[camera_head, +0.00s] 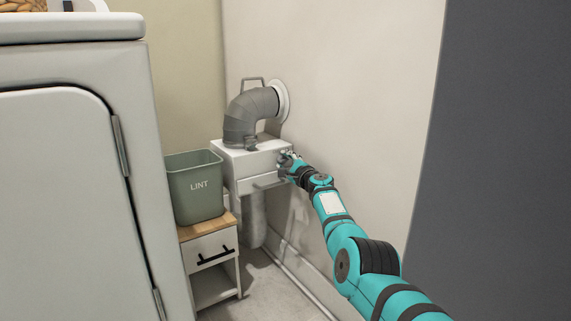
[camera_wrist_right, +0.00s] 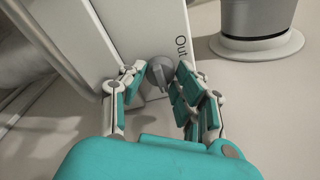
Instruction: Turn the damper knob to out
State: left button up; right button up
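The grey damper knob (camera_wrist_right: 160,72) shows in the right wrist view on the front of the white damper box (camera_head: 232,162), with the word "Out" printed to its right. My right gripper (camera_wrist_right: 161,72) has its fingers on either side of the knob, their tips close to its edges. I cannot tell whether they touch it. The knob's grip part points roughly downward in that view, not clearly toward the word. In the head view my right gripper (camera_head: 287,160) is at the box's right front and hides the knob. My left gripper is not in view.
A grey duct elbow (camera_head: 243,112) runs from the box top into the wall. A green LINT bin (camera_head: 195,190) stands on a small cabinet (camera_head: 212,248) to the left. A large white appliance (camera_head: 65,170) fills the left side.

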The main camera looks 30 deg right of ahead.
grip_shut()
jog(key=shift+f+n+b, duration=0.15)
jog(key=shift+n+b, duration=0.15)
jog(key=shift+b, duration=0.25)
jog(key=n+b, duration=0.4)
jog(key=b, duration=0.3)
jog(key=shift+f+n+t, duration=0.15)
jog(key=shift+n+t, duration=0.25)
jog(key=shift+n+y+b, duration=0.3)
jog(key=shift+n+b, duration=0.4)
jog(key=shift+n, duration=0.3)
jog(key=o, duration=0.6)
grip_release()
jog(key=shift+r, duration=0.2)
